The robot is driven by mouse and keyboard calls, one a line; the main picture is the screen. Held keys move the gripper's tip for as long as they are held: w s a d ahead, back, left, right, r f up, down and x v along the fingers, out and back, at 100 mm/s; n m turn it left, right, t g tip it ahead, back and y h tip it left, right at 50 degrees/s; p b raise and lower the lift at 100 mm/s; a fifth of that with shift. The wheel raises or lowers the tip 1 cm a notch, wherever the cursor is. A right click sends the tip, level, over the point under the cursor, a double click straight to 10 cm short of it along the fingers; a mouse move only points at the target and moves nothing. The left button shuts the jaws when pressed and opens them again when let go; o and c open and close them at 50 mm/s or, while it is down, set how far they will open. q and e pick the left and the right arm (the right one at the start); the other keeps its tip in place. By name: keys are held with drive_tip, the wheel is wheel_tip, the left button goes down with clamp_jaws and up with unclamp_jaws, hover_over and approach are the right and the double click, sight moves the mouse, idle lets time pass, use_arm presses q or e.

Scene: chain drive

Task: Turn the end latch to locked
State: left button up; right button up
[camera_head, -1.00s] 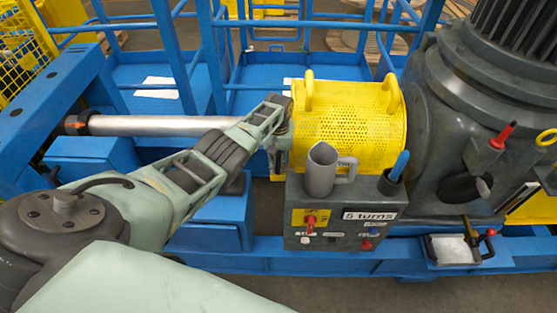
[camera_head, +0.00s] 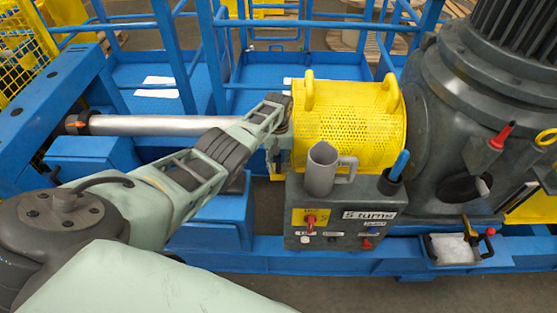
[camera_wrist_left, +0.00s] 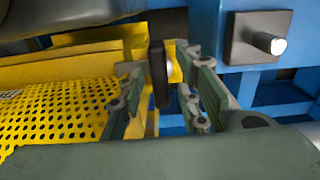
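The end latch (camera_wrist_left: 158,74) shows in the left wrist view as an upright black handle with a light pivot beside it, at the end of the yellow guard. My left gripper (camera_wrist_left: 163,92) is open, with one finger on each side of the handle and small gaps visible. In the head view my left gripper (camera_head: 279,126) is at the left end of the perforated yellow guard (camera_head: 345,125). The latch is hidden there behind the fingers. I cannot read any locked mark. My right gripper is not in view.
A control box (camera_head: 335,238) with a grey jug (camera_head: 321,168) and a blue-handled tool (camera_head: 399,166) stands in front of the guard. A dark motor housing (camera_head: 450,120) is at right. A blue frame (camera_head: 215,75) and a metal shaft (camera_head: 150,125) lie behind and left.

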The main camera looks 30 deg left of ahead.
sight(278, 160)
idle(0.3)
use_arm(q)
wheel_tip(278, 160, up, 12)
idle(0.6)
drive_tip(key=shift+f, duration=0.1)
idle(0.3)
